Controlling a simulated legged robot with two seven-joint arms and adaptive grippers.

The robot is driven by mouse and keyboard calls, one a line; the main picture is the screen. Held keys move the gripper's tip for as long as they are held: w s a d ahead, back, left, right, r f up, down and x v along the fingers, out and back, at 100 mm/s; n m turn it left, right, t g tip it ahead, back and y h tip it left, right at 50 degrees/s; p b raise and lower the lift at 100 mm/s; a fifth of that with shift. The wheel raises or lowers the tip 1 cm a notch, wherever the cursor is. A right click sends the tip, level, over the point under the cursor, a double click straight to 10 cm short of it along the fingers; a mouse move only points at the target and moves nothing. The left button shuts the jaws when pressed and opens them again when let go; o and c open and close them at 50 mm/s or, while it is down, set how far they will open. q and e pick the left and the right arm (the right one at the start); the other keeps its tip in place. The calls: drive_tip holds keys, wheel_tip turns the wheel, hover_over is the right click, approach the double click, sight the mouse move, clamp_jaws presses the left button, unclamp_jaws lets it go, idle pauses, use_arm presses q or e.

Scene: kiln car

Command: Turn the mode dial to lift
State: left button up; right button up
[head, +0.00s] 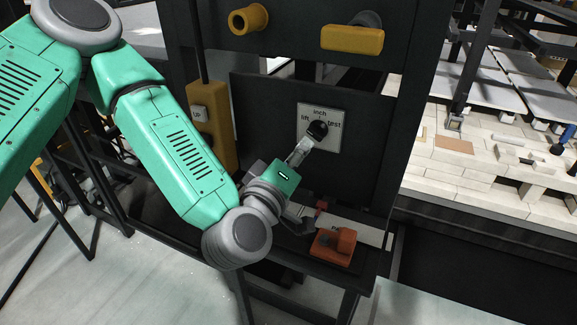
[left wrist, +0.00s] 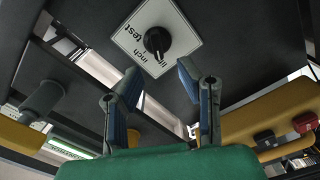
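The mode dial is a black round knob (head: 317,130) on a white square plate (head: 333,141) fixed to a dark upright panel. In the head view the plate reads "lift" at left, "inch" at top and "test" at right. My left gripper (head: 301,150) is just below and left of the knob, partly covering the plate's lower left corner. In the left wrist view its two fingers (left wrist: 159,84) are spread with nothing between them, and the knob (left wrist: 157,41) lies beyond the tips, apart from them. My right gripper is not in view.
A yellow box with a small button (head: 199,115) stands left of the panel. An orange-red block (head: 333,245) sits on the ledge below. Pale bricks (head: 455,175) are stacked at right.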

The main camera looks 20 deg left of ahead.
use_arm(q)
drive_tip(key=s, duration=0.5)
drive_tip(key=shift+s+a, duration=0.15)
idle(0.5)
